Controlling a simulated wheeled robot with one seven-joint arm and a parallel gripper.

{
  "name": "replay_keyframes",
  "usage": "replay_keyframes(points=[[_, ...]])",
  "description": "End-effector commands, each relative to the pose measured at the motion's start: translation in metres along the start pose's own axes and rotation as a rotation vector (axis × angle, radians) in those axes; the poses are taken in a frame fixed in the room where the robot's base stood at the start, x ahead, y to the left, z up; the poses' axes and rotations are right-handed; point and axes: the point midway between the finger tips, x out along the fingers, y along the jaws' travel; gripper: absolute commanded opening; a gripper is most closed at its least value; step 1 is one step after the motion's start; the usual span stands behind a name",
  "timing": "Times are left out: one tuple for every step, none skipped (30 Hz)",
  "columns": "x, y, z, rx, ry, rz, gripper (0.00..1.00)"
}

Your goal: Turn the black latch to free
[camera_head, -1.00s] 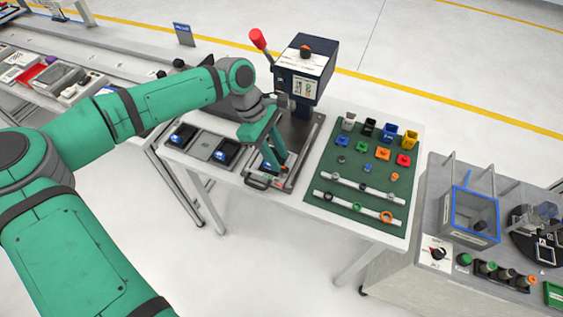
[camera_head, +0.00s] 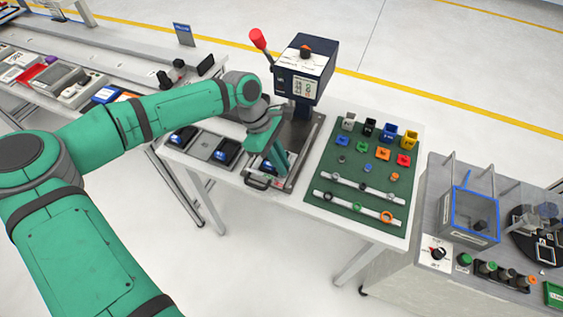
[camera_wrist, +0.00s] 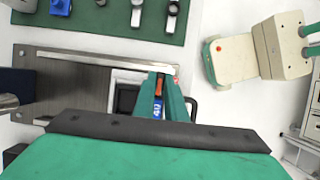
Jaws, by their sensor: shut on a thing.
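My gripper (camera_head: 279,168) points down at the near end of the press's metal base plate (camera_head: 299,150). In the wrist view my gripper (camera_wrist: 160,92) has its green fingers close together on a small orange-red piece (camera_wrist: 158,87). I cannot tell whether this piece belongs to the black latch. No separate black latch can be made out; the fingers cover that spot. A blue label (camera_wrist: 157,109) with white marks shows close by. A black handle (camera_wrist: 193,108) lies just right of the fingers, and also shows at the plate's front in the head view (camera_head: 257,184).
The dark blue press (camera_head: 305,70) with a red-knobbed lever (camera_head: 257,38) stands behind my gripper. A green board (camera_head: 345,165) with rings and coloured cups lies to the right. White table shows at the front right.

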Motion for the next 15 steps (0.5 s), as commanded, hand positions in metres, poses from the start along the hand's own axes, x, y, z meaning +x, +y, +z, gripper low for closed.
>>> replay_keyframes(points=[[-0.0002, -0.0003, -0.0001, -0.005, 0.0, 0.002, 0.0], [-0.0003, -0.0004, -0.0001, -0.009, 0.0, 0.004, 0.0], [-0.0003, -0.0005, -0.0002, -0.018, 0.0, 0.008, 0.0], [-0.0004, -0.0005, -0.0002, -0.026, 0.0, 0.011, 0.0], [-0.0004, -0.0006, -0.0002, -0.035, 0.0, 0.015, 0.0], [-0.0004, -0.0006, -0.0001, -0.05, 0.0, 0.022, 0.0], [-0.0004, -0.0008, 0.0, -0.063, -0.001, 0.027, 0.0], [-0.0004, -0.0011, 0.0002, -0.078, -0.001, 0.033, 0.0], [-0.0004, -0.0016, 0.0002, -0.099, -0.001, 0.041, 0.0], [-0.0005, -0.0017, 0.0001, -0.118, -0.001, 0.05, 0.0], [-0.0006, -0.0017, -0.0002, -0.138, -0.001, 0.059, 0.0], [-0.0005, -0.0022, -0.0001, -0.167, 0.0, 0.07, 0.0], [-0.0004, -0.0025, 0.0003, -0.189, -0.001, 0.079, 0.0], [-0.0004, -0.0025, 0.0005, -0.212, -0.001, 0.089, 0.0], [-0.0004, -0.0029, 0.0001, -0.246, 0.0, 0.102, 0.0]])
